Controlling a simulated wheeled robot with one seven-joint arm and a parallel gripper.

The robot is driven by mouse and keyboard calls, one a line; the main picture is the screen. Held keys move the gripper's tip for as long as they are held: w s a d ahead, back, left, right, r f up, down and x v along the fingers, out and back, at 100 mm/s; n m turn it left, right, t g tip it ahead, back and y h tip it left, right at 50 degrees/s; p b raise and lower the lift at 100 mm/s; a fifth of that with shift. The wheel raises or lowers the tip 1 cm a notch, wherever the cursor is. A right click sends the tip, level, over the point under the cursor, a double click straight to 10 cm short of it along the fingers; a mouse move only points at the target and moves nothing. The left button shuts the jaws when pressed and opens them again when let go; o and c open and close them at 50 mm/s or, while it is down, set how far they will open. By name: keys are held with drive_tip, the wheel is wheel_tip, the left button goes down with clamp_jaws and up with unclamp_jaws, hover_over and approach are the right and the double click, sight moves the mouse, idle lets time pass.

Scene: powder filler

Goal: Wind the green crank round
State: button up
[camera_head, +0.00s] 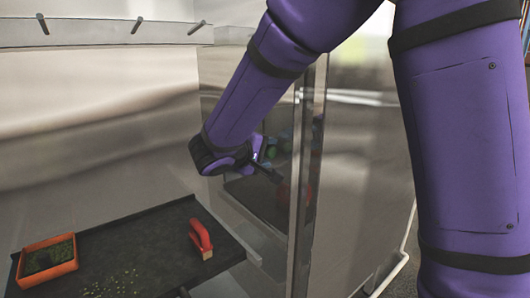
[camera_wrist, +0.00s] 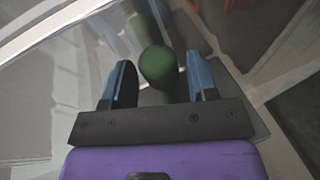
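The green crank shows in the wrist view as a rounded green knob (camera_wrist: 158,68), with more green above it. My gripper (camera_wrist: 159,62) is open, its two blue fingers on either side of the knob. A gap shows between the knob and each finger, so the fingers are not closed on it. In the head view my gripper (camera_head: 262,163) is small and partly hidden by my purple wrist beside the steel and glass panel. A small green patch shows there, too unclear to tell as the crank.
A dark tray (camera_head: 150,252) at lower left holds a red-handled brush (camera_head: 201,240), scattered pale grains and an orange box (camera_head: 47,258) with green contents. A shiny upright panel edge (camera_head: 303,180) stands close to my forearm. A rail with pegs (camera_head: 100,33) runs along the top left.

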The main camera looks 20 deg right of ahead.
drive_tip(key=c, duration=0.6)
drive_tip(key=shift+c, duration=0.2)
